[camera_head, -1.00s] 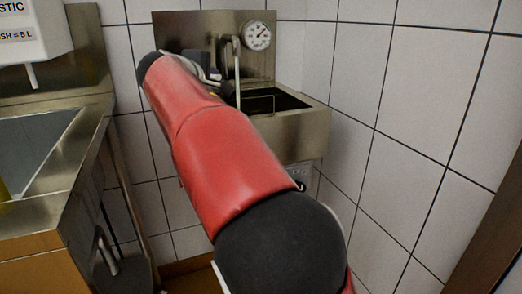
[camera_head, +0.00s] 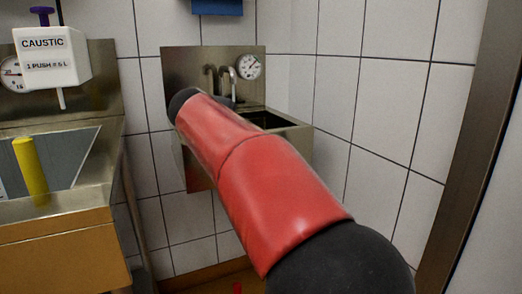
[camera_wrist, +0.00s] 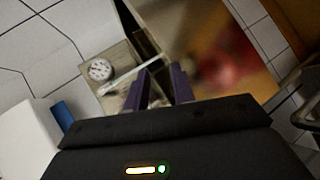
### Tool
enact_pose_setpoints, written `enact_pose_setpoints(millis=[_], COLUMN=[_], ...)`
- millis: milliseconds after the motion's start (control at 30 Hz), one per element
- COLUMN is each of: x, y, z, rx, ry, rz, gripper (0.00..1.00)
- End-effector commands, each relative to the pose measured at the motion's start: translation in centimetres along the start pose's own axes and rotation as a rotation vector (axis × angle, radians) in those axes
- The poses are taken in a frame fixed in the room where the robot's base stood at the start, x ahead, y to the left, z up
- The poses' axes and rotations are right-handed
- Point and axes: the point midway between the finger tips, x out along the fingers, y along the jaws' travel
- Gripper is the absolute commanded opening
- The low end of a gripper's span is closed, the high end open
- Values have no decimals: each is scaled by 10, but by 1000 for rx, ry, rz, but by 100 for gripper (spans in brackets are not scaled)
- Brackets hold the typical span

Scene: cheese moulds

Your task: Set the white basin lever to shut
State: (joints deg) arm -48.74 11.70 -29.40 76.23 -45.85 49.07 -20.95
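A steel basin (camera_head: 290,130) with a tall back panel stands against the tiled wall in the head view. A round dial (camera_head: 249,67) and hooked pipes (camera_head: 229,72) are at its back. I cannot make out a lever with certainty; the red arm covers the basin's left part. In the wrist view, the dial (camera_wrist: 100,69) and a pale bar (camera_wrist: 125,76) show left of my fingers; I cannot tell whether the bar is a lever or a spout. My gripper (camera_wrist: 162,72) is open, its two dark fingers apart with nothing visible between them. It is hidden in the head view.
A steel sink (camera_head: 75,213) with a yellow post (camera_head: 30,165) stands at left. Above it is a white caustic dispenser (camera_head: 52,58) with a purple pump. A blue thing (camera_head: 217,7) hangs on the wall above. A dark upright edge (camera_head: 466,130) stands at right.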

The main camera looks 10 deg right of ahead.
Motion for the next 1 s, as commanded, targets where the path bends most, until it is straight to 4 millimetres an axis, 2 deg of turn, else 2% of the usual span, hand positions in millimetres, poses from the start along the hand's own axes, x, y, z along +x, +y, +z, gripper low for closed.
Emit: enact_pose_setpoints(millis=[200, 400, 600, 900, 1000], x=[4, 4, 3, 3, 3], y=[-11, -22, -28, -29, -31], z=[40, 66, 78, 79, 80], rx=[93, 162, 195, 199, 210], ry=[-20, -33, -40, -40, -41], rz=[-82, -141, -169, -173, -183], gripper=[25, 25, 25, 25, 12])
